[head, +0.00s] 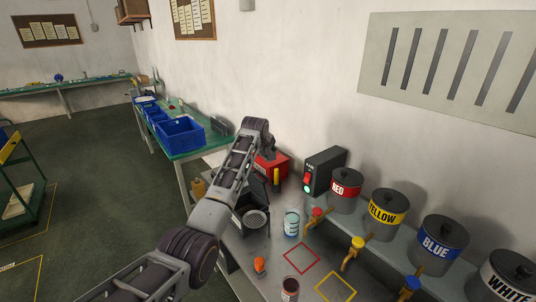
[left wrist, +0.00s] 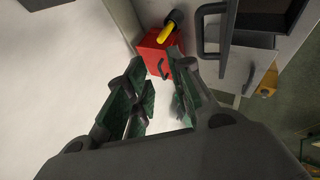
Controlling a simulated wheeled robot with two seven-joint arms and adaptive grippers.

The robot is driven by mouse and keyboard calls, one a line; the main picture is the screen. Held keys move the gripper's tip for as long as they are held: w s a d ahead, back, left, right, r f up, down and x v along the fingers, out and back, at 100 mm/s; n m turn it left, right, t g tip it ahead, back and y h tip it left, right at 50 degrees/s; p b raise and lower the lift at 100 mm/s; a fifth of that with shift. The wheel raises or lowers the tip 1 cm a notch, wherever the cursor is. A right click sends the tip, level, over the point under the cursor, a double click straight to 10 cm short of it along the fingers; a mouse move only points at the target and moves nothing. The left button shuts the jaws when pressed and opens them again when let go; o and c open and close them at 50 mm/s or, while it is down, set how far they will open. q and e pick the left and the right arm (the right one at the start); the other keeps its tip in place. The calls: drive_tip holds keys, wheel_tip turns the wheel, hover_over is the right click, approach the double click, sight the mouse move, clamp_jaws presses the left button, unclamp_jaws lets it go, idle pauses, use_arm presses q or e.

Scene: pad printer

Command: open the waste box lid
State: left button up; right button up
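A red box (head: 272,165), which looks like the waste box, stands at the back of the workbench against the wall. In the left wrist view the red box (left wrist: 157,55) shows a dark handle on one face, and its lid looks shut. My left gripper (left wrist: 160,78) is open, with green-padded fingers spread and nothing between them. In the head view my left gripper (head: 268,143) is above and behind the box, partly hidden by my arm. I cannot tell whether a fingertip touches the box. My right gripper is not in view.
A black unit (head: 251,208) with a round grate stands in front of the box. A switch box (head: 322,172), a striped cup (head: 291,224) and paint pots, such as the red one (head: 345,190), are to the right.

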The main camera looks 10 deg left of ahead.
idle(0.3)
use_arm(q)
drive_tip(key=shift+s+r, duration=0.1)
drive_tip(key=shift+r, duration=0.05)
drive_tip(key=v, duration=1.1)
drive_tip(key=shift+s+r, duration=0.15)
drive_tip(key=shift+s, duration=0.1)
drive_tip(key=shift+a, duration=0.1)
idle(0.5)
